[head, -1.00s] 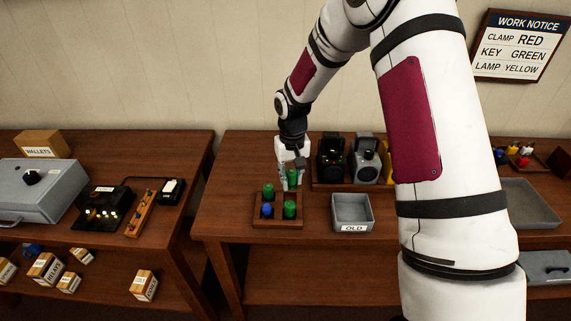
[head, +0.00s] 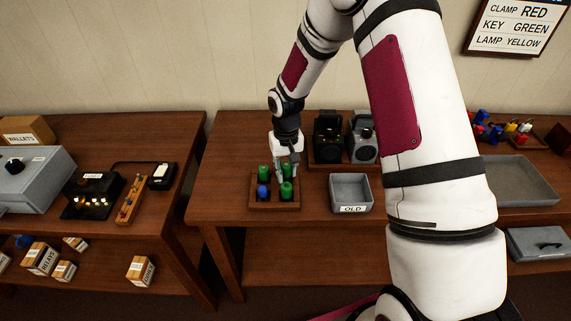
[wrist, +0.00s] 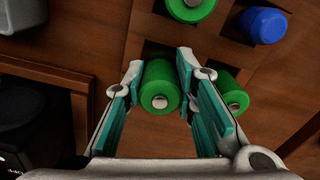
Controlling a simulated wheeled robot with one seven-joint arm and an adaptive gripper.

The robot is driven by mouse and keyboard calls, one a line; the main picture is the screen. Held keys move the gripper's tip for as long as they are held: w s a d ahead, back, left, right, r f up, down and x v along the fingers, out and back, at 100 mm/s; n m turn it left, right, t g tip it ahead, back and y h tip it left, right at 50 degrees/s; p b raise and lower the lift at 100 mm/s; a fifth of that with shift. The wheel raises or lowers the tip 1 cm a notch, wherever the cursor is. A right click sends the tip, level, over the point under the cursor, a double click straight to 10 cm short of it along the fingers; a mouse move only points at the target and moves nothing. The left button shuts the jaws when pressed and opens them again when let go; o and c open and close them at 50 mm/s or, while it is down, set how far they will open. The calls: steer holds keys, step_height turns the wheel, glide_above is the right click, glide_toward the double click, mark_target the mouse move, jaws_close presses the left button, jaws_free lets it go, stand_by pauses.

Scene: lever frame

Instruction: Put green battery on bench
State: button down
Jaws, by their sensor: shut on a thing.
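My gripper (head: 286,164) is shut on a green battery (wrist: 160,86), which is upright between the two teal-padded fingers. It is at the back right compartment of a wooden tray (head: 275,207); I cannot tell how deep it sits. The tray stands on the brown bench (head: 222,185). A second green battery (head: 264,173) is at the tray's back left, beside a finger in the wrist view (wrist: 230,92). A third green battery (head: 286,190) is front right, and a blue battery (head: 263,193) is front left.
A grey bin labelled OLD (head: 351,208) is right of the tray. A black lantern-like device (head: 328,138) and a grey one (head: 361,140) stand behind it. Bare bench lies left of the tray. A wall notice (head: 508,27) reads clamp red, key green, lamp yellow.

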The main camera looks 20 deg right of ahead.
mark_target(286, 165)
steer(key=shift+f, duration=0.3)
steer(key=shift+s+f, duration=0.1)
steer(key=shift+f, duration=0.35)
stand_by(0.3)
steer(key=c, duration=1.2)
jaws_free()
steer(key=shift+f, duration=0.15)
step_height(286, 165, up, 13)
steer(key=shift+f, duration=0.1)
steer(key=s+r+t, duration=0.4)
steer(key=s+r, duration=1.4)
steer(key=r, duration=0.3)
steer(key=shift+t, duration=0.7)
steer(key=s, duration=0.3)
steer(key=s+r, duration=0.1)
steer(key=s, duration=0.2)
steer(key=s+r, duration=0.1)
steer(key=s, duration=0.3)
